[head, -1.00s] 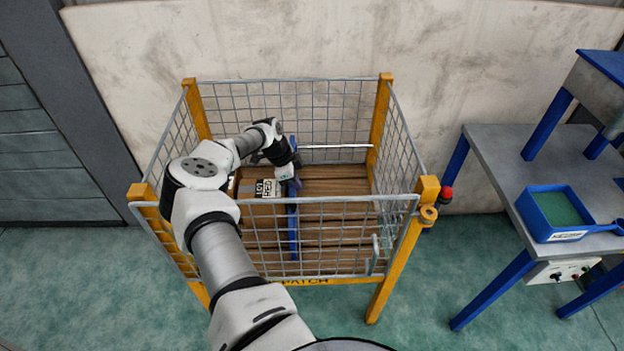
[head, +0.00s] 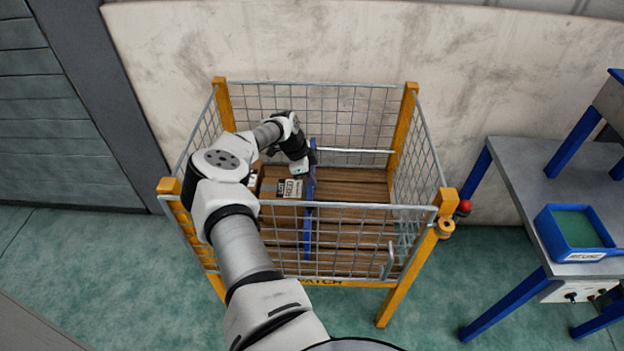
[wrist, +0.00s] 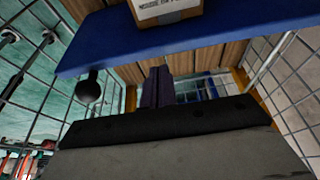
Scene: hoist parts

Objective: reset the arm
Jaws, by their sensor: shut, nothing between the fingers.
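My arm reaches over the front rail of the wire cage (head: 325,207), and its wrist hangs inside, over the left half. My gripper (wrist: 157,85) shows in the wrist view as dark fingers pressed together with nothing held. In the head view the fingertips are mostly hidden behind the wrist, close to the blue divider (head: 308,232). A labelled cardboard box (head: 287,189) stands on the slatted floor left of the divider. The wrist view also shows the blue divider (wrist: 190,40) and a box (wrist: 165,10) beyond it.
Yellow posts (head: 403,130) and mesh walls surround my wrist. The slatted floor (head: 355,190) right of the divider is bare. A grey bench (head: 520,185) with a blue bin (head: 575,233) stands at the right. A red button (head: 464,206) sits by the front right post.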

